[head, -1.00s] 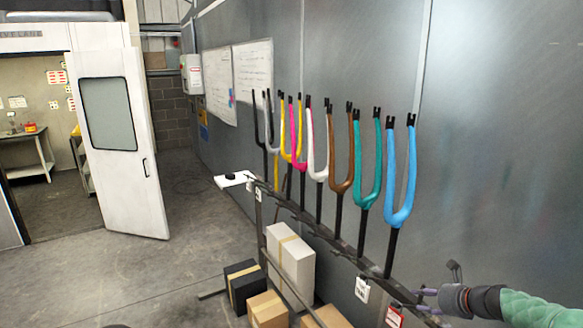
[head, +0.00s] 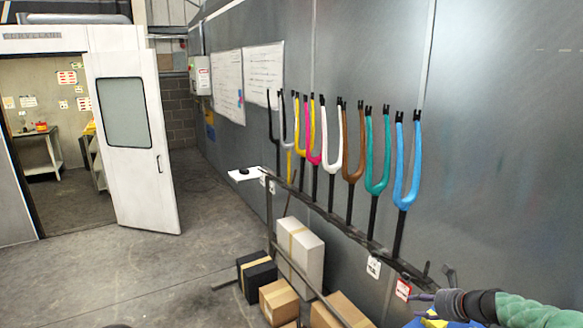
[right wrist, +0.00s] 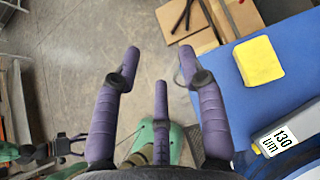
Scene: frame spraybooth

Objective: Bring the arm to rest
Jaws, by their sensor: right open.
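My right gripper (head: 428,300) is at the lower right of the head view, at the end of my green forearm. Its purple fingers are spread apart in the right wrist view (right wrist: 158,66), with nothing between them. In the head view it is close in front of the near end of the fork rack (head: 345,224), and I cannot tell how wide the gap is. My left gripper is not clearly in view.
Several coloured bike forks stand on the rack, the blue one (head: 406,185) nearest. A blue surface (right wrist: 222,80) with a yellow block (right wrist: 258,60) is beside the gripper. Cardboard boxes (head: 279,301) lie under the rack. The floor at left is open before a white door (head: 133,160).

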